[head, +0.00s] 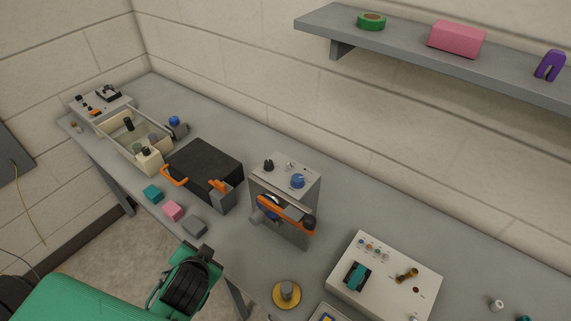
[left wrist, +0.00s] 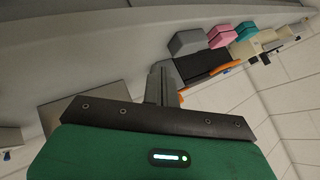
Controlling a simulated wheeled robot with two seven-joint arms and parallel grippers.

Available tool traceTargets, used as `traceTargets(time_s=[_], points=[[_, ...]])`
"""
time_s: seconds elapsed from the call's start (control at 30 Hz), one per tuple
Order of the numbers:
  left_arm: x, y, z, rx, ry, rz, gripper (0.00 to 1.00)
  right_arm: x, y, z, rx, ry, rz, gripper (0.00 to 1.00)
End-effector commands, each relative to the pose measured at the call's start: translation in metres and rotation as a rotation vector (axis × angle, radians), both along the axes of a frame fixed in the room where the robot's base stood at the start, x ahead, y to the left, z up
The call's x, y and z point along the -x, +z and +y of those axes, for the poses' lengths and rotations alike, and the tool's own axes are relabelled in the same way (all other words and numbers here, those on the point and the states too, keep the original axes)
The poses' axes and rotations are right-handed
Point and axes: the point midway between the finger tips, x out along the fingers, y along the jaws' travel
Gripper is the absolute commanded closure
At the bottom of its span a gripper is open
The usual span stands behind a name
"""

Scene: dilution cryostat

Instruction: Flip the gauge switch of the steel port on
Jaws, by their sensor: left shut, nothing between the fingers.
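The steel port is taken to be the grey metal box (head: 270,217) at the middle of the bench in the head view. Its top carries a black knob (head: 268,165), a small switch-like part (head: 290,166) and a blue knob (head: 297,181). I cannot tell the switch's position. An orange lever (head: 285,214) crosses its front, partly hiding a round fitting. My left gripper (head: 202,250) is shut and empty, at the bench's front edge, left of and apart from the steel box. It also shows in the left wrist view (left wrist: 161,82). My right gripper is out of view.
A black case (head: 205,165) with orange handle stands left of the steel box. Teal (head: 153,194), pink (head: 173,211) and grey (head: 195,226) blocks lie before it. A white panel box (head: 410,265) and brass disc (head: 286,291) are at right. A shelf (head: 430,60) hangs above.

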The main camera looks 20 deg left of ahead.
Motion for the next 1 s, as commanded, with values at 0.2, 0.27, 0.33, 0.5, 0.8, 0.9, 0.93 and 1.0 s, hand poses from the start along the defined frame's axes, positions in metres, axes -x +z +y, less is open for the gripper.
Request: traceTargets(time_s=[0.2, 0.27, 0.33, 0.5, 0.8, 0.9, 0.93, 1.0], points=[[-0.044, 0.078, 0.032, -0.379, -0.132, -0.29, 1.0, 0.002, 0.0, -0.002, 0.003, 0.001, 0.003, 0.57], [-0.052, 0.101, 0.034, -0.495, -0.181, -0.362, 1.0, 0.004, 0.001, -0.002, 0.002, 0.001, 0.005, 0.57], [-0.061, 0.127, 0.033, -0.63, -0.241, -0.44, 1.0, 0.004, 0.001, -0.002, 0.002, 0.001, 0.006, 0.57], [-0.072, 0.18, 0.016, -0.969, -0.411, -0.589, 1.0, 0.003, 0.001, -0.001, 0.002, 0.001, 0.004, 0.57], [-0.076, 0.222, -0.04, -1.577, -0.786, -0.711, 1.0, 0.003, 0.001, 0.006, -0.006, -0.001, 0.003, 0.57], [-0.075, 0.218, -0.057, -1.774, -0.931, -0.701, 1.0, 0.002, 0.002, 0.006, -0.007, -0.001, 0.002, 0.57], [-0.075, 0.216, -0.061, -1.832, -0.975, -0.692, 1.0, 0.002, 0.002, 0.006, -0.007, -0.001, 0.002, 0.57], [-0.075, 0.208, -0.068, -1.962, -1.08, -0.661, 1.0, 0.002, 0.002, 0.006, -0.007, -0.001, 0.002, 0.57]])
